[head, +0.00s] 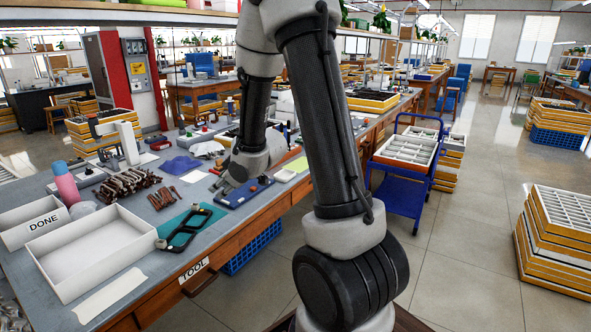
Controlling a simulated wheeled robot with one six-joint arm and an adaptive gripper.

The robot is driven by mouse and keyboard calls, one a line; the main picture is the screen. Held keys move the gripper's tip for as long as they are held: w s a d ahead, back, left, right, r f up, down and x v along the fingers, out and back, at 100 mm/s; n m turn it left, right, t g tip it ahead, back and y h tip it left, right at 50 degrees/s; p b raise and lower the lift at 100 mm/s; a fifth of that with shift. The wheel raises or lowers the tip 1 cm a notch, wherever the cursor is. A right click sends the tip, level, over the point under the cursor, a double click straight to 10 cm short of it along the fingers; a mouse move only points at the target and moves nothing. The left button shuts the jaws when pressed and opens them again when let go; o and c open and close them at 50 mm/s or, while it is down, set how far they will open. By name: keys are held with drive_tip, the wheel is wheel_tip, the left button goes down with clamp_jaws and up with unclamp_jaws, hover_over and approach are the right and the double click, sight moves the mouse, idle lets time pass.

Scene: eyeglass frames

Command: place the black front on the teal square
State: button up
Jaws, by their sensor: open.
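The black front (187,229) is a black eyeglass frame with two open rims. It lies on the teal square (175,223) near the bench's front edge, and teal shows through and around it. My gripper (222,185) is open, low over the bench to the upper right of the teal square, beside the left end of a blue tray (243,194). It is apart from the black front. My fingertips are small and partly hidden, so any contact with the tray cannot be told.
A white box (92,262) and a DONE bin (37,228) stand at the left. Brown temple pieces (125,184), a pink bottle (65,184) and a purple cloth (182,165) lie or stand behind the teal square. A blue cart (402,190) stands right of the bench.

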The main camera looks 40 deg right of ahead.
drive_tip(key=s+d+r+m+g+h, duration=0.1)
drive_tip(key=s+d+r+m+h, duration=0.15)
drive_tip(key=s+r, duration=0.4)
drive_tip(key=s+d+r+m+g+h, duration=0.1)
drive_tip(key=s+d+r+m+g, duration=0.15)
drive_tip(key=s+r, duration=0.45)
drive_tip(key=s+a+r+m+g, duration=0.1)
drive_tip(key=s, duration=0.8)
drive_tip(key=s+a+r+m+g+y, duration=0.1)
drive_tip(key=s, duration=0.8)
drive_tip(key=shift+a, duration=0.35)
drive_tip(key=shift+d+r, duration=0.1)
